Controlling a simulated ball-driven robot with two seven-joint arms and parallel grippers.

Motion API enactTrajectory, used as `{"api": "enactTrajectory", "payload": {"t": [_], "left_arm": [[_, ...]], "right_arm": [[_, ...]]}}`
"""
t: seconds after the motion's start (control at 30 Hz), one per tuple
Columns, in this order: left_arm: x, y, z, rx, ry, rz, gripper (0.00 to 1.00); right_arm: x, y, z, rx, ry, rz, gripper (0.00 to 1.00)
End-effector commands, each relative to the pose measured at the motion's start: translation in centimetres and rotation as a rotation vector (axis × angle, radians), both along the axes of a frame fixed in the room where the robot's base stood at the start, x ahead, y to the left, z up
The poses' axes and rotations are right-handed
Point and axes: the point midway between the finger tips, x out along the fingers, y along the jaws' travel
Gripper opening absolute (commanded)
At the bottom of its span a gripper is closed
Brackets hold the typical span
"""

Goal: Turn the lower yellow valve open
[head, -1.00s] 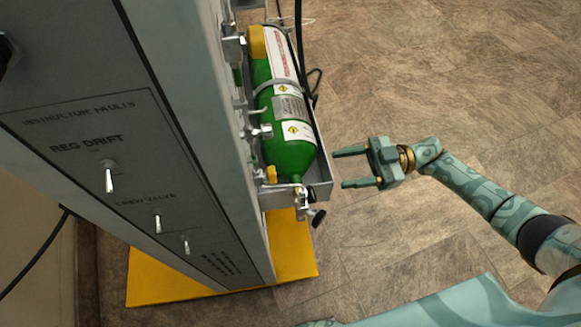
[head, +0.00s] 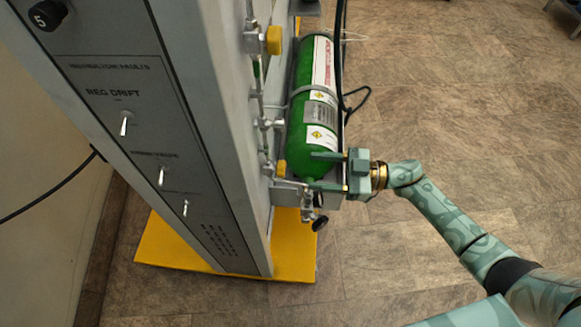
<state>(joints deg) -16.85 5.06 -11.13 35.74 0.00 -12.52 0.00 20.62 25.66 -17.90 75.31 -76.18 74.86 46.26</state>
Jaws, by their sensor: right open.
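The lower yellow valve (head: 281,168) is a small yellow handle low on the panel's side, left of the green cylinder's bottom end. A larger upper yellow valve (head: 273,40) sits higher on the same side. My right gripper (head: 313,170) is open, its two fingers pointing left toward the lower valve. Its fingers overlap the lower end of the green cylinder (head: 309,105) in the picture and stop short of the lower valve. I cannot tell their depth against the cylinder. Nothing is between the fingers that I can identify as held. My left gripper is not in view.
The grey panel (head: 130,95) with toggle switches stands on a yellow base (head: 165,245). Metal fittings and a black knob (head: 320,223) sit just below the gripper. A black hose (head: 340,70) runs beside the cylinder.

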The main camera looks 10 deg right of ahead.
Motion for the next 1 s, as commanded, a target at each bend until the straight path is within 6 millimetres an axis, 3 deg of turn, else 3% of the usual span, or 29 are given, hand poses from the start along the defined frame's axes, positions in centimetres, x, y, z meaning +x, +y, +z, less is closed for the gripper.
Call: {"api": "enactTrajectory", "payload": {"t": [0.1, 0.3, 0.7, 0.73, 0.9, 1.0], "left_arm": [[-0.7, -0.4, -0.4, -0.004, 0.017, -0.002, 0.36], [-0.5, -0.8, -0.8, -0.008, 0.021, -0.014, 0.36], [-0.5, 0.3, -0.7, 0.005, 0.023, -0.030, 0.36], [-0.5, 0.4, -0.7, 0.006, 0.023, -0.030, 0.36], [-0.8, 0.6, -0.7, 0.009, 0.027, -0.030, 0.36], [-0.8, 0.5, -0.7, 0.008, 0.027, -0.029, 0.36]], "right_arm": [[0.9, 2.8, -0.2, 0.004, 0.001, 0.001, 0.57], [1.9, 5.8, -0.2, 0.002, 0.002, 0.000, 0.57], [2.2, 6.8, 0.0, 0.000, 0.001, 0.001, 0.57], [2.2, 6.8, 0.0, 0.000, 0.001, 0.001, 0.54], [2.2, 6.8, 0.0, 0.000, 0.001, 0.000, 0.12], [2.2, 6.7, 0.0, -0.001, -0.002, 0.000, 0.12]]}}
